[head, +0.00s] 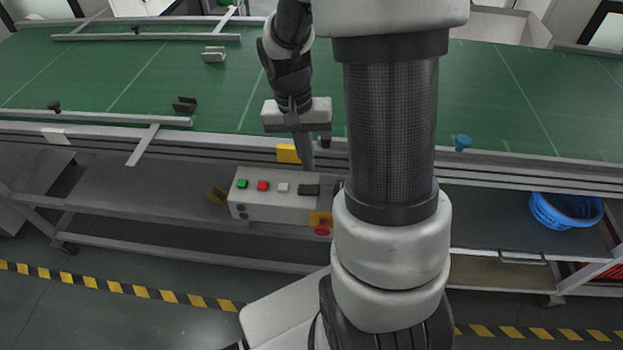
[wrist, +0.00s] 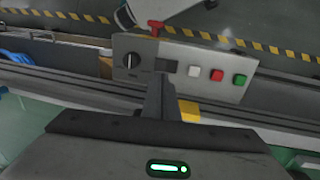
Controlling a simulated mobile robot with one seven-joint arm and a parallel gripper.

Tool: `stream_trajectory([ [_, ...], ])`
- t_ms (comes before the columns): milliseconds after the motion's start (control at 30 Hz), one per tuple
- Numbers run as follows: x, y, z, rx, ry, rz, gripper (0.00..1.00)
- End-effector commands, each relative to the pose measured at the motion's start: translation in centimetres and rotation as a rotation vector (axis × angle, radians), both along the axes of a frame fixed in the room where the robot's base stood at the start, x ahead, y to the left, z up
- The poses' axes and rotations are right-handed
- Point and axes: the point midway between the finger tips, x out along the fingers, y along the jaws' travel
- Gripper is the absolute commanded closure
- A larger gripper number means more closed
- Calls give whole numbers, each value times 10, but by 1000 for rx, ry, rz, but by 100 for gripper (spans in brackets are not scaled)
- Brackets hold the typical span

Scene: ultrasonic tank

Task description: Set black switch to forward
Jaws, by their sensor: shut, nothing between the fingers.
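The grey control box is mounted below the front edge of the green conveyor, and its panel (wrist: 210,82) fills the middle of the wrist view. The black switch (wrist: 133,61) is a round knob near the left end of the panel there, with a light mark on it. In the head view the box (head: 262,208) shows, but my arm hides its right end, and I cannot see the knob. My gripper (head: 307,165) is shut and empty, fingers pointing down at the box. In the wrist view the fingers (wrist: 160,78) lie just right of the knob, apart from it.
Green (wrist: 240,80), red (wrist: 217,75) and white (wrist: 194,71) buttons and a dark display (wrist: 167,65) share the panel. A red emergency stop (wrist: 155,27) projects from the box's side. The conveyor rail (head: 500,172) runs beside it. A blue basket (head: 566,210) sits at the right.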

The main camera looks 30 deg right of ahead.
Motion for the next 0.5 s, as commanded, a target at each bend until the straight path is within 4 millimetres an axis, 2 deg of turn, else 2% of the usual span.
stream_trajectory([
  [33, -3, -1, -13, 2, 6, 0, 100],
  [200, -4, -5, -44, 1, 4, 0, 100],
  [333, -6, -7, -60, 1, 3, 1, 100],
  [500, -6, -8, -70, 1, 1, 0, 100],
])
